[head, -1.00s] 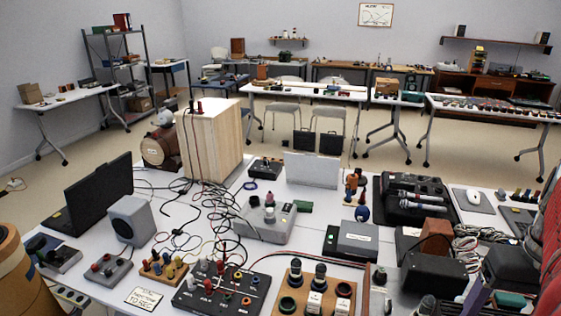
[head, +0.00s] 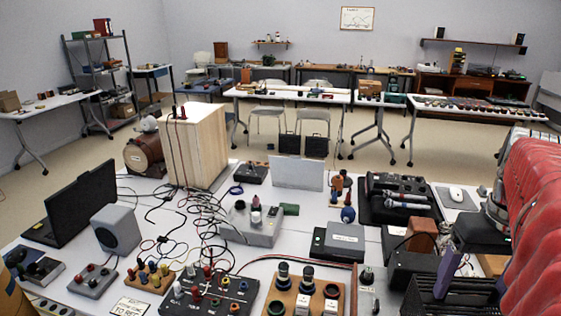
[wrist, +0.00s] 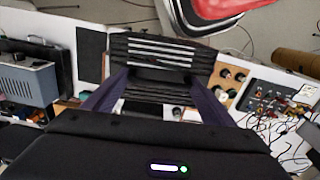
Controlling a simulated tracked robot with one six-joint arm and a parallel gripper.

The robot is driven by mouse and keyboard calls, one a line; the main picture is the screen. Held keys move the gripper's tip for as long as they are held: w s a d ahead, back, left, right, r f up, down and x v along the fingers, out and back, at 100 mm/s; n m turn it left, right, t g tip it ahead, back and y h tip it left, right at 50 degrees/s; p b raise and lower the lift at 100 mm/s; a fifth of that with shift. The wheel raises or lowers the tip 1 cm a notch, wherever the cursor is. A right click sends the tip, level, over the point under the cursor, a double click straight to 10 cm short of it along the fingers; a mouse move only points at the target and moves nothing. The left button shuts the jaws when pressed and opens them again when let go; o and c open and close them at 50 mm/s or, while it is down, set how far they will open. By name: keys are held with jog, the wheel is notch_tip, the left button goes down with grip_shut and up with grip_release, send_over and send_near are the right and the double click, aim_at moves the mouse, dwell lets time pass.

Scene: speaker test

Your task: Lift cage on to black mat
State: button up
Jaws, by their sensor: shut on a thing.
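The cage is a black slatted box (head: 436,297), low at the right in the head view and cut by the bottom edge. It also shows in the wrist view (wrist: 160,48), across the ends of my fingers. My gripper (head: 462,283) has purple fingers and is shut on the cage; in the wrist view the fingers (wrist: 164,84) stand on either side of it. A flat dark rectangle (wrist: 91,54) left of the cage in the wrist view may be the black mat. I cannot make it out surely in the head view, where my red arm covers the right side.
A socket panel (head: 210,300) and a wooden board with knobs (head: 303,300) are left of the cage. A grey box (head: 338,240), a black microphone case (head: 398,222) and a black box (head: 412,268) stand behind it. The table is crowded, with loose cables.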

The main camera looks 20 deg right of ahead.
jog(key=w+a+n, duration=0.3)
jog(key=w+a, duration=0.1)
jog(key=w, duration=1)
jog(key=w+a+n, duration=0.2)
jog(key=w+a, duration=0.2)
jog(key=w, duration=0.9)
jog(key=w+a+f+n, duration=0.1)
jog(key=w+a+f, duration=0.1)
jog(key=w+a, duration=0.6)
jog(key=w+a+f+n, duration=0.2)
jog(key=w+a, duration=0.6)
jog(key=a, duration=0.4)
jog(key=shift+w+a+f+n, duration=0.15)
jog(key=shift+a+f+n, duration=0.15)
jog(key=shift+f, duration=0.4)
